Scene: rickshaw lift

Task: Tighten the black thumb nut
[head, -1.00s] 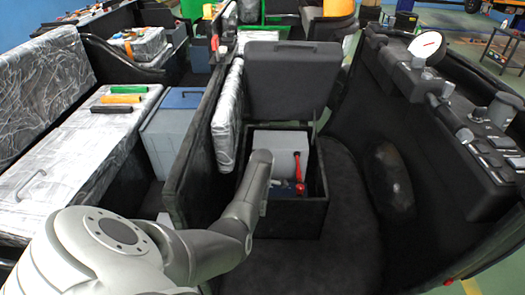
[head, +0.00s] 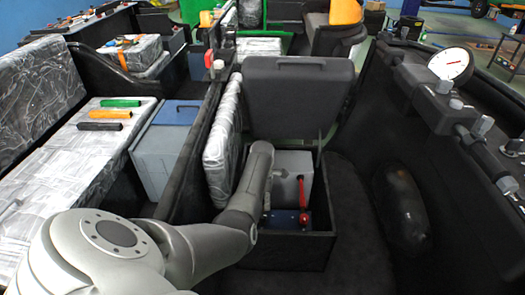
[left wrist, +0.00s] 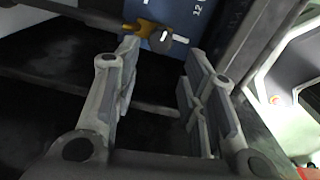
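The black thumb nut (left wrist: 160,40) sits beside a brass-coloured terminal clamp (left wrist: 140,27) at the top of the left wrist view, with a light metal stud beside it. They are against a blue battery (left wrist: 185,15) with a white "12" on it. The battery's blue top (head: 285,217) also shows in the open black box in the head view. My left gripper (left wrist: 163,58) is open and empty, its fingers apart below the nut in the picture. My left arm reaches into the box in the head view and mostly hides this gripper. My right gripper is not in view.
The black box (head: 285,251) has its lid (head: 298,95) raised. Inside are a grey block (head: 290,168) and a red-handled part (head: 302,200). A wrapped seat cushion (head: 222,130) stands left of the box. A dark panel with a gauge (head: 451,63) is at right.

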